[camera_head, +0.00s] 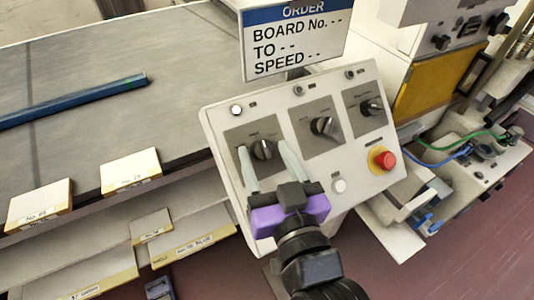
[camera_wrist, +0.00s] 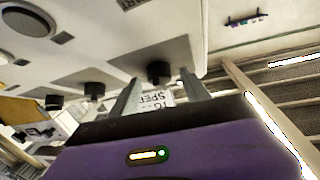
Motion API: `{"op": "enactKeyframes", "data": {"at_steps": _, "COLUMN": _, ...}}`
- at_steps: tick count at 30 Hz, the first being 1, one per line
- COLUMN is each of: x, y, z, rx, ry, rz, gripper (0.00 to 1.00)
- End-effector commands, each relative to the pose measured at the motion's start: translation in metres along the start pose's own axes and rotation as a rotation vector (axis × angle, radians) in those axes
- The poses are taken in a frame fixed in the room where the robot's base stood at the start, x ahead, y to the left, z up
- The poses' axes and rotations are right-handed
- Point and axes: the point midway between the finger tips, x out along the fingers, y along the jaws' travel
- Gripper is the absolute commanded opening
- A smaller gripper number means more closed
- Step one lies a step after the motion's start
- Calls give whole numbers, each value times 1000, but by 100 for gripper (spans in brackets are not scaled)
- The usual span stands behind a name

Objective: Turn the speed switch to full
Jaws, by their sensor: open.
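A pale control panel (camera_head: 225,120) carries three black rotary switches on grey plates: a left switch (camera_head: 262,149), a middle switch (camera_head: 322,126) and a right switch (camera_head: 371,106). Their labels are too small to read, so I cannot tell which is the speed switch. My gripper (camera_head: 264,146) is open and empty, with its two pale fingers either side of the left switch in the head view. In the wrist view a black knob (camera_wrist: 158,72) shows between and beyond the fingertips. I cannot tell whether they touch it.
A red push button (camera_head: 384,159) and a white button (camera_head: 339,186) sit low on the panel. An order sign (camera_head: 294,42) stands above it, its values dashes. A grey table (camera_head: 90,110) with a blue bar (camera_head: 75,100) lies left. Coloured cables (camera_head: 450,152) hang right.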

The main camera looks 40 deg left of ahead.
Motion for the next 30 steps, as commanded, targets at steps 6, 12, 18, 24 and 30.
{"op": "enactKeyframes", "data": {"at_steps": 6, "x": 0, "y": 0, "z": 0, "rx": 0, "ry": 0, "rz": 0, "gripper": 55}}
{"op": "enactKeyframes", "data": {"at_steps": 12, "x": 0, "y": 0, "z": 0, "rx": 0, "ry": 0, "rz": 0, "gripper": 16}}
{"op": "enactKeyframes", "data": {"at_steps": 18, "x": 0, "y": 0, "z": 0, "rx": 0, "ry": 0, "rz": 1, "gripper": 0}}
{"op": "enactKeyframes", "data": {"at_steps": 24, "x": 0, "y": -1, "z": -1, "rx": 16, "ry": -4, "rz": 17, "gripper": 0}}
{"op": "enactKeyframes", "data": {"at_steps": 30, "x": 0, "y": -3, "z": -5, "rx": 69, "ry": -9, "rz": 72, "gripper": 0}}
